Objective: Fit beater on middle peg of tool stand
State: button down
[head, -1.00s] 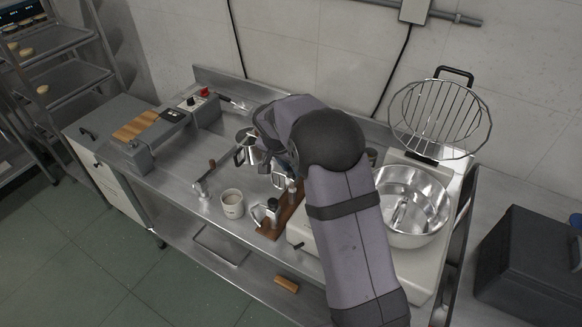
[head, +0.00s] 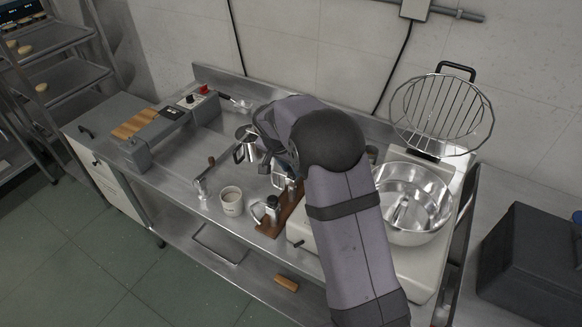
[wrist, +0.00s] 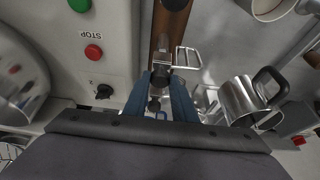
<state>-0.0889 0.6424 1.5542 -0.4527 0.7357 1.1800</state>
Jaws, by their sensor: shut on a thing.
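The tool stand is a narrow brown wooden base (head: 272,230) beside the mixer; it also shows in the wrist view (wrist: 158,22). A metal tool (head: 268,211) stands at its front end. In the wrist view my gripper (wrist: 172,83) has its two blue fingers close together, shut on what I take to be the beater's shank. A flat open metal frame (wrist: 188,57), seemingly the beater, shows just beyond the fingertips, over or beside the stand. The same frame shows under my arm in the head view (head: 280,181). The middle peg is hidden, so I cannot tell whether the beater is around it.
A white mixer body with red STOP button (wrist: 93,52) and a steel bowl (head: 412,205) stand to the right. A metal jug (wrist: 240,102) is close beside my gripper. A mug (head: 231,201) and a crank tool (head: 203,184) are left of the stand. A wire guard (head: 440,115) stands raised.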

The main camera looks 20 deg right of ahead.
jog(key=shift+f+b, duration=0.85)
dwell(0.4)
jog(key=c, duration=1.4)
grip_release()
jog(key=b+v, duration=0.2)
jog(key=v, duration=0.5)
jog(key=shift+r, duration=0.15)
